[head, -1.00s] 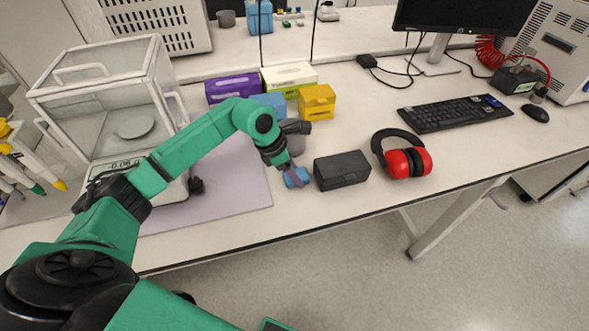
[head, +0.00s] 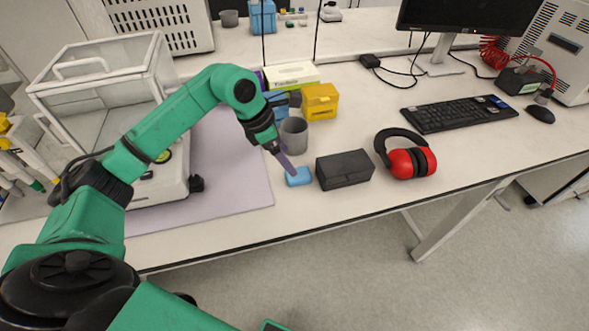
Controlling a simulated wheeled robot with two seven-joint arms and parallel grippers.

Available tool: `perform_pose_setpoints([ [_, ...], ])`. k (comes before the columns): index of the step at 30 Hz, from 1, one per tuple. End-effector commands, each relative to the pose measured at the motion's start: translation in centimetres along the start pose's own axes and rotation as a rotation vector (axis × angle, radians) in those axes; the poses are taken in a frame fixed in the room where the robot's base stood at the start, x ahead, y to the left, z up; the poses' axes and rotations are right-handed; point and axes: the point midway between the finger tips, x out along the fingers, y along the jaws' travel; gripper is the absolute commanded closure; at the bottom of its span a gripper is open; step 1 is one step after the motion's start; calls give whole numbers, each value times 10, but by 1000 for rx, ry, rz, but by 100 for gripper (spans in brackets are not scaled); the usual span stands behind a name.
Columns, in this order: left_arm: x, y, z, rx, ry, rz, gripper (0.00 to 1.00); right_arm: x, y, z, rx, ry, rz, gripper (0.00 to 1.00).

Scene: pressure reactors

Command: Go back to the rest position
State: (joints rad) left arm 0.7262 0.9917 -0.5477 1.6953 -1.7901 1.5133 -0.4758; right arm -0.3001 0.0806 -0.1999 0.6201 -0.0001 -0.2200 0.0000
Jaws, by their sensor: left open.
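My left gripper (head: 288,166) is at the end of the green arm that comes in from the left. It is open, with its fingers pointing down just above a small blue block (head: 299,177) on the bench. I cannot tell from this view whether a finger touches the block. My right gripper is not in view.
A grey cup (head: 293,136) stands behind my gripper, and a black box (head: 344,169) is right of it. Red earmuffs (head: 411,161), a keyboard (head: 458,114) and a yellow box (head: 320,101) are further off. A glass balance (head: 110,90) stands under my arm's left side.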

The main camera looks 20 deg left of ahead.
Motion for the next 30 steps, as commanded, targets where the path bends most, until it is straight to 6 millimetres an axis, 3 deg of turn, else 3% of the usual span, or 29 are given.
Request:
perform_pose_setpoints([
  [3, -28, 1, 0, -1, -2, 4, 12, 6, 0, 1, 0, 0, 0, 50],
  [7, -45, 0, 0, -1, 0, 1, 12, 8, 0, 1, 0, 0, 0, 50],
  [22, -49, 0, 0, -1, 0, -1, 12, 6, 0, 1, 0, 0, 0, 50],
  [25, -62, 0, 6, -1, 0, -1, 12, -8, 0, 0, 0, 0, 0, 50],
  [30, -100, 0, 22, -1, 0, -1, 12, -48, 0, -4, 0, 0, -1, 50],
])
